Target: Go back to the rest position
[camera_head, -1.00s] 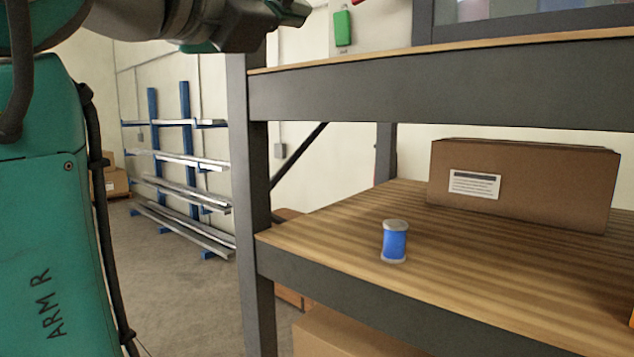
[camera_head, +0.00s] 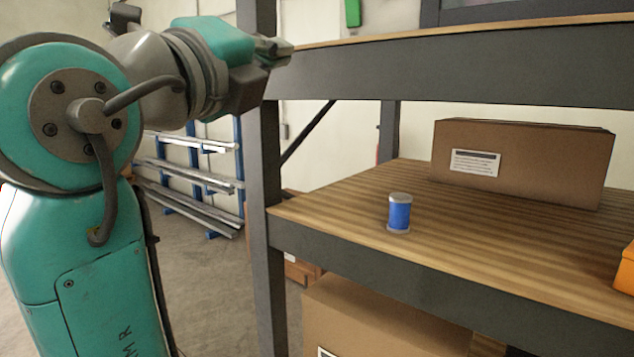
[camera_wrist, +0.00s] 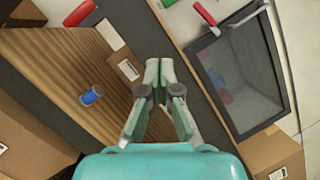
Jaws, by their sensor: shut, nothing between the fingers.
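My gripper (camera_head: 285,50) is at the top of the head view, in front of the shelf's left post and near the upper board's edge. It is shut and empty. In the wrist view its two fingers (camera_wrist: 159,66) come together at the tips. A blue spool with pale ends (camera_head: 399,213) stands upright on the wooden lower shelf board (camera_head: 330,205), below and to the right of my gripper. The spool also shows in the wrist view (camera_wrist: 91,95), left of the fingers and apart from them.
A cardboard box with a white label (camera_head: 520,162) stands behind the spool. An orange thing (camera_head: 626,268) is at the right edge. A larger box (camera_head: 370,320) sits below the board. The grey left post (camera_head: 263,200) is close to my arm. A metal-stock rack (camera_head: 190,185) stands farther back.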

